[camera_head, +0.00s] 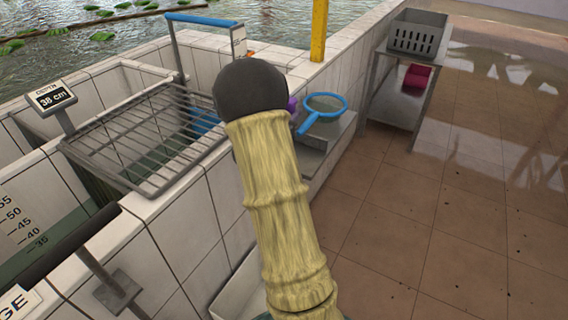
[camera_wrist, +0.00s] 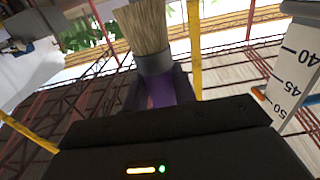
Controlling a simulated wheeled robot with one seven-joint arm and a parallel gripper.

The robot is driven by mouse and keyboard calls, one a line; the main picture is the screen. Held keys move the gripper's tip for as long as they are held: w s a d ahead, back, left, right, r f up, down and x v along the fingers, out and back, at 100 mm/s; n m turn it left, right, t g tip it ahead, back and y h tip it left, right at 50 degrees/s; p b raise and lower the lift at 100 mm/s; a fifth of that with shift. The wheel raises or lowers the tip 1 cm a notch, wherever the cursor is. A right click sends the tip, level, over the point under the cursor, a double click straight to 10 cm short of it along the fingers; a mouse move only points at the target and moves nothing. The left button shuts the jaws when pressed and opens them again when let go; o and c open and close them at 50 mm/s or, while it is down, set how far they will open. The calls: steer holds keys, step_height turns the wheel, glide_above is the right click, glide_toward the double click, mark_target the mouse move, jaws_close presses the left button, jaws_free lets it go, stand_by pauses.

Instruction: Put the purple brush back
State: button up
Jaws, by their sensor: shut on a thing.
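The purple brush (camera_wrist: 159,93) shows in the wrist view. Its purple handle sits between the dark fingers of my gripper (camera_wrist: 157,82), which is shut on it. A dark collar and pale tan bristles point away from the gripper, toward the top of the picture. In the head view, my arm covers the gripper and most of the brush. Only a small purple patch (camera_head: 291,104) shows beside the dark end of my arm; it may be part of the brush. I cannot tell which place the brush belongs to.
A metal rack (camera_head: 150,135) lies over a tiled water basin with a depth display (camera_head: 52,97). A blue-rimmed net (camera_head: 323,108) rests on a ledge right of my arm. A grey crate (camera_head: 416,35) stands on a metal table. The tiled floor at right is clear.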

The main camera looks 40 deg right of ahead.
steer(key=shift+d+r, duration=0.1)
steer(key=shift+r, duration=0.1)
steer(key=shift+f, duration=0.1)
step_height(320, 180, down, 6)
steer(key=shift+f+b, duration=0.1)
steer(key=shift+b, duration=0.2)
steer(key=shift+f, duration=1.85)
steer(key=shift+f+b, duration=0.15)
steer(key=shift+b, duration=0.15)
steer(key=o, duration=1)
